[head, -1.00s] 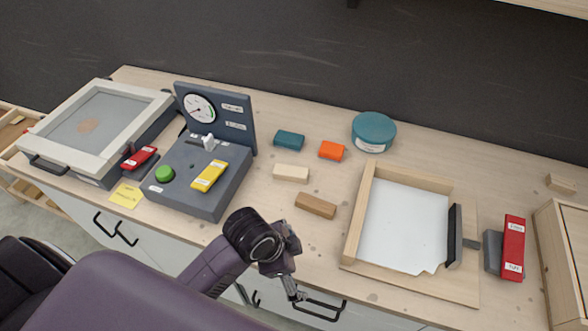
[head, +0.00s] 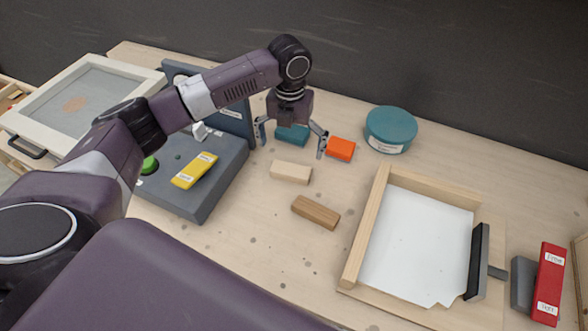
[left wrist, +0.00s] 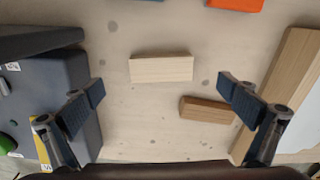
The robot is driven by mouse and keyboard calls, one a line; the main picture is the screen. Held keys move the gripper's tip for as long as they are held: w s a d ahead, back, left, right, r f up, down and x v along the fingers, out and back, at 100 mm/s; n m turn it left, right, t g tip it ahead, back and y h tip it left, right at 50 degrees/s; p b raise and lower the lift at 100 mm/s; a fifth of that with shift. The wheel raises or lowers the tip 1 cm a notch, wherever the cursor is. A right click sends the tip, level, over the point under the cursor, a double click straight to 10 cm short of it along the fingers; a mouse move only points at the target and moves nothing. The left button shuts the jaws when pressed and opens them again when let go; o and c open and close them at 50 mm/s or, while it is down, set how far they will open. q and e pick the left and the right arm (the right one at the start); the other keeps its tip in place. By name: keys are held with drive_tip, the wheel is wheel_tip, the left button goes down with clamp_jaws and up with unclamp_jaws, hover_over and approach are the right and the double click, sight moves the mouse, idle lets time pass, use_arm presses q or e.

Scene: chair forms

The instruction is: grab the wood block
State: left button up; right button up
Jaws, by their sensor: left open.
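Two wooden blocks lie flat on the bench: a pale one (head: 290,172) and a darker brown one (head: 315,212) in front of it and to the right. In the left wrist view the pale block (left wrist: 161,68) lies between the spread fingers, towards the far side, and the brown block (left wrist: 207,110) is partly behind the right finger. My left gripper (head: 292,146) is open and empty, pointing down above the bench near the pale block and touching neither block. My right gripper is not in view.
A teal block (head: 292,134) and an orange block (head: 340,148) lie behind the pale block, with a round teal tin (head: 391,128) beyond. A grey gauge device (head: 205,198) with a yellow piece stands left. A wooden frame with white sheet (head: 365,232) lies right.

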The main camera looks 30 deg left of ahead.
sight(291, 166)
use_arm(q)
drive_tip(key=shift+a+f, duration=0.1)
drive_tip(key=shift+f, duration=0.25)
wheel_tip(291, 166, down, 7)
drive_tip(key=shift+r+p, duration=0.15)
drive_tip(key=shift+p, duration=0.95)
drive_tip(key=c, duration=1.2)
drive_tip(key=shift+c, duration=0.3)
drive_tip(key=shift+r, duration=0.1)
